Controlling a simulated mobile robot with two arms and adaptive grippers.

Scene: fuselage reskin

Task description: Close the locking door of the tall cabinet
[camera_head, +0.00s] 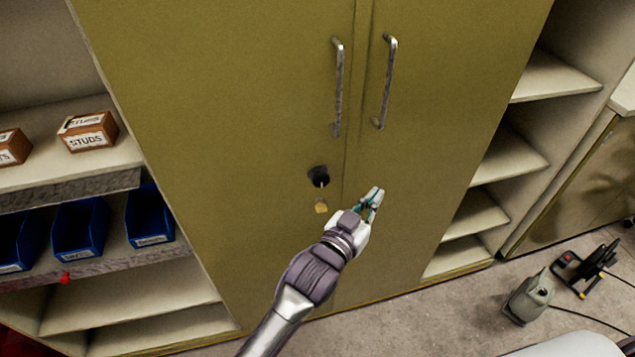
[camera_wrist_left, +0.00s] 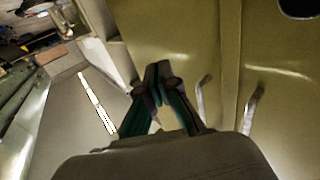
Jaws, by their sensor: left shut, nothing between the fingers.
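The tall cabinet has two olive-yellow doors, the left door (camera_head: 230,120) and the right door (camera_head: 450,90). Both look shut or nearly so; a narrow strip runs between them at the top, and I cannot tell if they are fully flush. The left door carries a handle (camera_head: 338,88), a dark round lock (camera_head: 318,176) and a key with a brass tag (camera_head: 321,206). The right door has its own handle (camera_head: 385,82). My left gripper (camera_head: 374,198) is shut and empty, in front of the right door's lower part near the seam. Its closed fingertips (camera_wrist_left: 158,70) show in the wrist view.
Open shelves at left hold boxes marked STUDS (camera_head: 88,133) and blue bins (camera_head: 78,228). Empty shelves (camera_head: 510,158) stand at right.

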